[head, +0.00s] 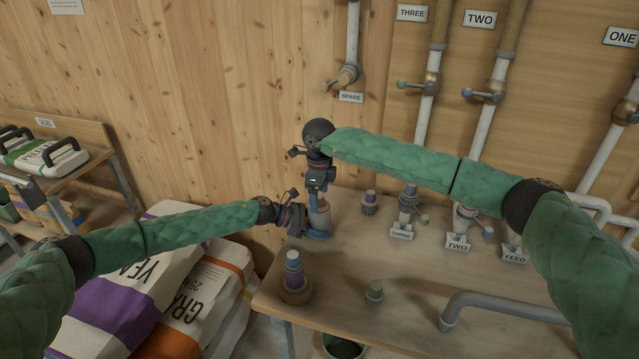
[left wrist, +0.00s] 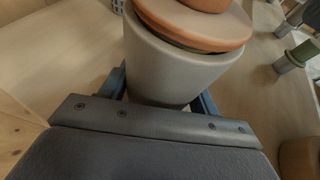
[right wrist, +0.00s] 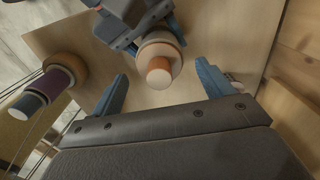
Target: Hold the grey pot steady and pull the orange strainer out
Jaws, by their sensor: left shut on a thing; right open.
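The grey pot (head: 320,217) stands at the bench's left end and tapers toward its base in the left wrist view (left wrist: 165,72). My left gripper (head: 317,234) is shut on it low down, one finger on each side. The orange strainer (left wrist: 195,27) sits in the pot's mouth, its rim slightly tilted and its round knob (right wrist: 160,74) upward. My right gripper (head: 317,195) is above the pot, pointing down and open. In the right wrist view its fingers (right wrist: 162,76) stand either side of the knob, apart from it. In the head view the right gripper hides the strainer.
On the wooden bench (head: 400,290), a purple-banded stack (head: 293,272) and a small green-topped piece (head: 374,292) stand in front. A ribbed piece (head: 369,203) and labelled valves (head: 407,212) stand to the right. Feed sacks (head: 205,290) lie left of the bench.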

